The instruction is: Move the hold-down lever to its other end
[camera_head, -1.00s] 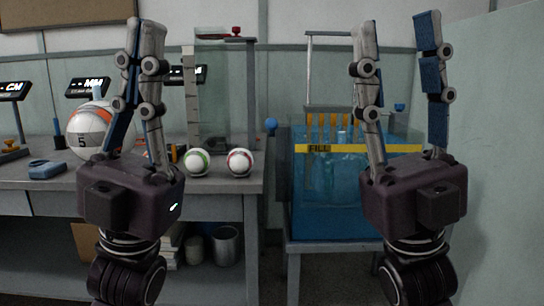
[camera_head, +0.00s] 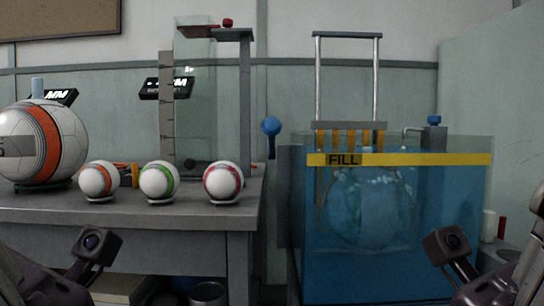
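The hold-down lever, with a blue ball knob (camera_head: 271,125) on a short dark-blue arm, stands at the left side of the water tank (camera_head: 345,270), knob up. A press frame (camera_head: 318,75) with a grey crossbar and orange prongs stands over the tank. A large round ball shape (camera_head: 370,210) shows in the blue water under the prongs. My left gripper (camera_head: 45,285) shows only in part at the bottom left corner, and my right gripper (camera_head: 490,285) at the bottom right corner. Their fingertips are out of the picture. Both are well apart from the lever.
A grey table (camera_head: 130,212) at left bears three small striped balls, a big orange-banded ball (camera_head: 45,145), a clear column with a ruler (camera_head: 167,115) and a display (camera_head: 160,90). A narrow gap separates table and tank. A small side surface stands at right.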

